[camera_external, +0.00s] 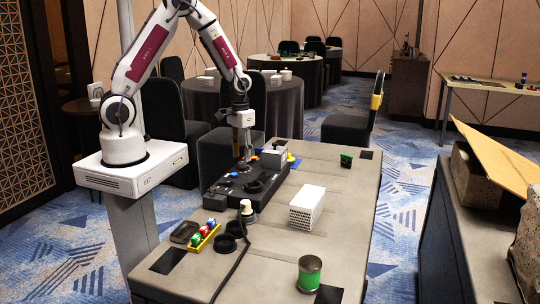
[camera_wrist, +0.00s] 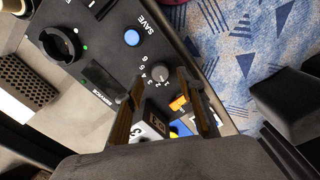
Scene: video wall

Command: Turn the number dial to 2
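The number dial (camera_wrist: 160,73) is a small round grey knob on a black control panel (camera_wrist: 105,50), ringed by white numbers. I cannot tell which number it points to. My gripper (camera_wrist: 160,78) is open, with one finger on each side of the dial's position in the wrist view; contact is not visible. In the external view my gripper (camera_external: 246,158) points down over the far part of the black panel (camera_external: 222,196), where the dial is too small to make out.
A blue button (camera_wrist: 132,38) marked SAVE and a larger black knob (camera_wrist: 60,45) are on the panel. An orange piece (camera_wrist: 178,103) is close to the right finger. A grey box (camera_external: 275,147) stands right of my gripper.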

